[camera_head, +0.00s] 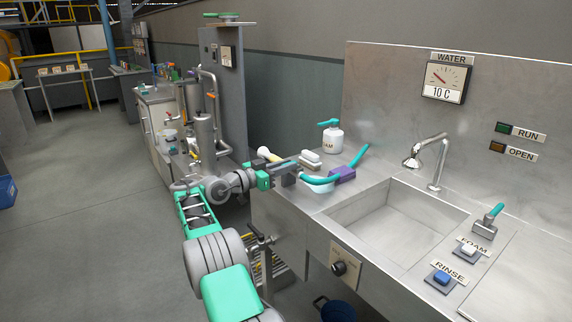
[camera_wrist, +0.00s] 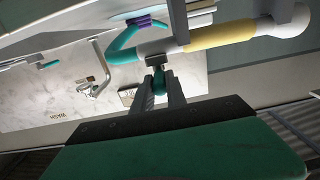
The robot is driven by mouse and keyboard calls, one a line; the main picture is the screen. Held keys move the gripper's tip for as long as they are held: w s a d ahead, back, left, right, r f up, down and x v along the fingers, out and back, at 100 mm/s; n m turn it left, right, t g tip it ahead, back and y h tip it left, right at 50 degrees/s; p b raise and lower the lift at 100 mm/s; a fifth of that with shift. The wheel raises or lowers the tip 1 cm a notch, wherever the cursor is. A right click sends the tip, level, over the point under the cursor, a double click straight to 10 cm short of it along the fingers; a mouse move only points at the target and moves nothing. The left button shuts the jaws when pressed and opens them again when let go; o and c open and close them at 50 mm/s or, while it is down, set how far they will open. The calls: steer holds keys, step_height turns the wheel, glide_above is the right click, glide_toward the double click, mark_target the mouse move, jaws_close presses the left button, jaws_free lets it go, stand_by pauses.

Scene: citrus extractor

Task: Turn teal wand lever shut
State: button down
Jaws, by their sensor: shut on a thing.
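The wand lies at the left end of the sink counter. Its yellow section (camera_wrist: 220,36) and pale rounded end (camera_wrist: 291,14) show in the wrist view, and its pale end also shows in the head view (camera_head: 268,154). A teal hose (camera_head: 318,180) curves from it to the right. The teal lever (camera_wrist: 159,82) sits under the wand's grey body, between my fingers. My gripper (camera_wrist: 160,88) is shut on this lever. In the head view my gripper (camera_head: 291,170) reaches over the counter's left edge, and the lever is hidden there.
A purple block (camera_head: 342,174) lies by the hose. The OPEN lamp (camera_head: 497,147) looks dull amber.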

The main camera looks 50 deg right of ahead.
steer(key=shift+s+d+f, duration=0.1)
steer(key=c, duration=1.5)
jaws_free()
steer(key=shift+d, duration=0.15)
steer(key=shift+c, duration=0.2)
steer(key=shift+o, duration=1)
steer(key=shift+b, duration=0.3)
